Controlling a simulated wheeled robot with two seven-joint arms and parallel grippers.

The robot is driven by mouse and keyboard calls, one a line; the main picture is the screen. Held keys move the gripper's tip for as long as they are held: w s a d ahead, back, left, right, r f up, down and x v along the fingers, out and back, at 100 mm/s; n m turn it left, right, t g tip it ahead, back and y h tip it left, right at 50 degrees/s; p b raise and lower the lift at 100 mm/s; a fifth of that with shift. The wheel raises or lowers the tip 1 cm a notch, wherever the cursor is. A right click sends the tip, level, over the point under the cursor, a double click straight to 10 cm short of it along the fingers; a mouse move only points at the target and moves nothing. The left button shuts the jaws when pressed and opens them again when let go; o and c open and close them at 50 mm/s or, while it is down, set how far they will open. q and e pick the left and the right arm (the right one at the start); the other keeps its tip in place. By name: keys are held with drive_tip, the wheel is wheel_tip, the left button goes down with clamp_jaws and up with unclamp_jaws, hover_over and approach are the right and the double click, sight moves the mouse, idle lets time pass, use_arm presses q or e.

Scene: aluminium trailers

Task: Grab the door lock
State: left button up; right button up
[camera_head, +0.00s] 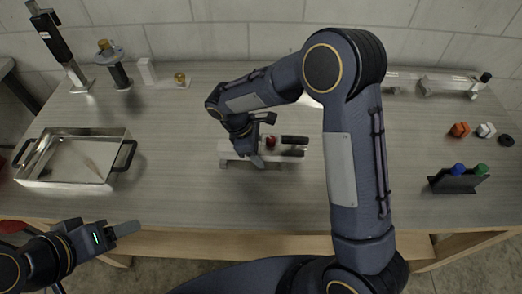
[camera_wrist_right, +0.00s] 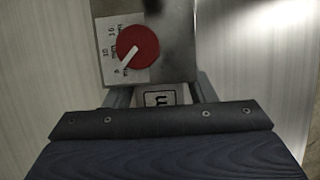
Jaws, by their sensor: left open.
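No object is plainly recognizable as the door lock. A metal device with a red knob (camera_head: 271,141) sits mid-table under my right gripper (camera_head: 246,146). In the right wrist view the red knob (camera_wrist_right: 138,47) has a white pointer and sits on a metal plate (camera_wrist_right: 175,68) with a printed scale. My right fingers (camera_wrist_right: 163,94) stand apart beside the near end of this device; their tips are hidden, so I cannot tell whether they grip it. My left gripper (camera_head: 122,233) is open and empty, low at the left, in front of the table edge.
A metal tray with dark handles (camera_head: 72,182) is at the left. Upright fixtures (camera_head: 118,72) stand behind it. A long metal rail piece (camera_head: 435,83) lies at the back right. Small orange, white and black parts (camera_head: 460,129) and a dark holder (camera_head: 458,183) are at the right.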

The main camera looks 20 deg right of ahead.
clamp_jaws()
drive_tip(key=shift+r, duration=0.1)
